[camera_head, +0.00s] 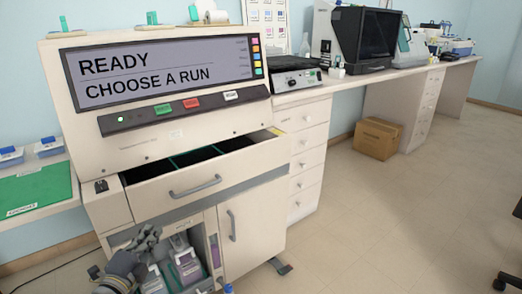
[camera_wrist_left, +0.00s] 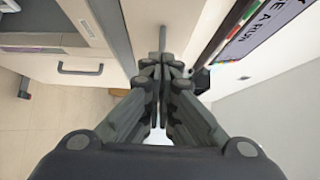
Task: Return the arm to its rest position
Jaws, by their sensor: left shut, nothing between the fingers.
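My left gripper (camera_head: 150,236) is low in the head view, in front of the lower part of the staining machine (camera_head: 88,230). In the left wrist view the gripper (camera_wrist_left: 160,66) has its fingers together with nothing between them. The machine's screen (camera_head: 160,68) reads "READY, CHOOSE A RUN". Its wide drawer (camera_head: 205,198) is pulled partly out, with dark compartments inside. A grey bar handle shows just beyond the fingertips in the wrist view; I cannot tell whether they touch. My right gripper is not in view.
Bottles (camera_head: 186,266) stand in the open bay below the drawer. A closed cabinet door (camera_head: 252,228) is beside it. A cardboard box (camera_head: 378,138) sits on the floor under the bench (camera_head: 350,84). The floor (camera_head: 390,220) at the right is mostly clear.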

